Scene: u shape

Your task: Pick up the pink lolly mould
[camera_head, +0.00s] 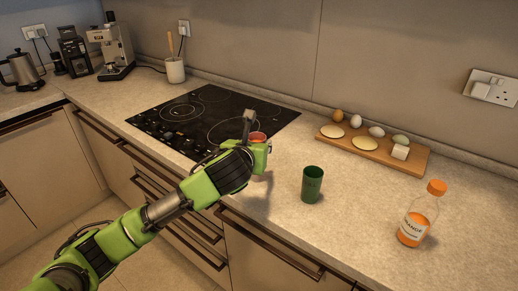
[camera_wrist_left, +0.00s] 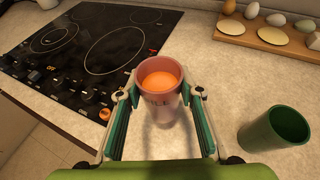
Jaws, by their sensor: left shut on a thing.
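The pink lolly mould (camera_wrist_left: 159,103) is a small pink cup with orange liquid inside. It stands upright between the two fingers of my left gripper (camera_wrist_left: 160,97), which is shut on it. In the head view the mould's rim (camera_head: 257,136) shows just beyond my left gripper (camera_head: 254,146), which hides most of its body. It is near the right front corner of the hob. I cannot tell whether its base touches the counter. My right gripper is in neither view.
A green cup (camera_head: 312,185) stands to the right of the mould. An orange juice bottle (camera_head: 417,215) stands further right. A wooden board (camera_head: 414,163) with eggs, pale discs and a white block lies behind. The black hob (camera_head: 190,118) is to the left.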

